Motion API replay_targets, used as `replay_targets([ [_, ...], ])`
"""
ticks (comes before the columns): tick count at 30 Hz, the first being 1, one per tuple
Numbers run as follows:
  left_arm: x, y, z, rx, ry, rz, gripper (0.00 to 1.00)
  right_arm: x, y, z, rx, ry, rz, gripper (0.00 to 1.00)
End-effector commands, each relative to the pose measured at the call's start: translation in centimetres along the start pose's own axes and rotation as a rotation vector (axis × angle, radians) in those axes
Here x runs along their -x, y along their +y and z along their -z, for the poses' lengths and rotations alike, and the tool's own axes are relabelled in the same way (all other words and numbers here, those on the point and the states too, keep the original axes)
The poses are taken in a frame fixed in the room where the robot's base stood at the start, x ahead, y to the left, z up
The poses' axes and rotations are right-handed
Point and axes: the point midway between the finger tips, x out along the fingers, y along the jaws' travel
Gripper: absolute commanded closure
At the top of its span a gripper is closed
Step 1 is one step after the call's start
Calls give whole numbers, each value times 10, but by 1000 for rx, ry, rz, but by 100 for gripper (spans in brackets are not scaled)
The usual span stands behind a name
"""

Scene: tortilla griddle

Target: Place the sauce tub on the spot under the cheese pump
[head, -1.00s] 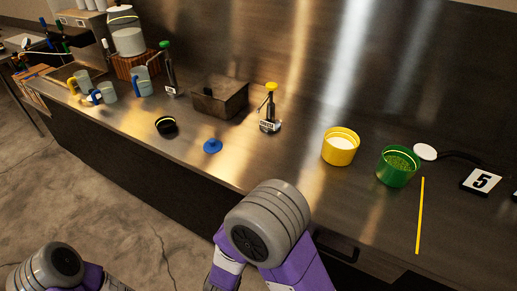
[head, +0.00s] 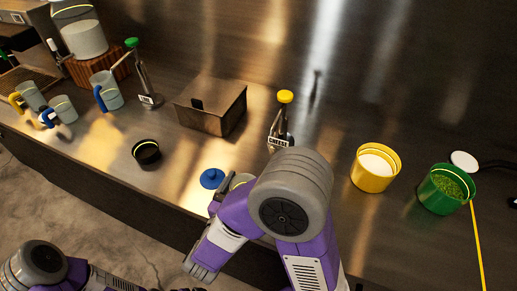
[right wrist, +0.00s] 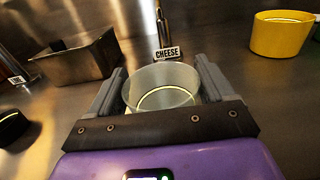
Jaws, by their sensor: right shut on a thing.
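The sauce tub (right wrist: 160,92) is a translucent round cup with a pale yellow ring. In the right wrist view my right gripper (right wrist: 160,76) is shut on it, one finger on each side. In the head view only part of the tub (head: 240,180) shows, beside my grey wrist joint, which hides most of the gripper. The cheese pump (head: 283,118) has a yellow top and a CHEESE label, and stands just beyond the tub; it also shows in the right wrist view (right wrist: 162,32). The spot under it is not clearly seen. My left gripper is not visible.
A blue disc-like piece (head: 212,178) lies left of the tub, with a black round container (head: 146,152) further left. A metal box (head: 212,106) stands behind. A yellow tub (head: 374,172) and a green tub (head: 440,192) stand to the right.

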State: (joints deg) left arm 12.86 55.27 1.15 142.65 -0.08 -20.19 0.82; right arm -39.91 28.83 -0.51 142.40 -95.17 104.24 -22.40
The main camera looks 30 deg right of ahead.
Motion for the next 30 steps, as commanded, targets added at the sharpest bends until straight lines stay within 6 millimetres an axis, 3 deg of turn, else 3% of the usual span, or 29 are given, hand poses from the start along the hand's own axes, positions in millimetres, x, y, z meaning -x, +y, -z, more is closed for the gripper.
replay_targets([
  [5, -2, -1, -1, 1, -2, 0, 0, -33, -3, 1, -1, 0, 10, 52],
  [19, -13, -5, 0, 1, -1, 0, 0, -155, -2, 1, -2, -2, 7, 52],
  [24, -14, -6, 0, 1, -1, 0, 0, -176, -1, 0, 0, -1, 3, 52],
  [30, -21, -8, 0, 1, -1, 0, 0, -179, 0, 14, 2, 0, 1, 52],
])
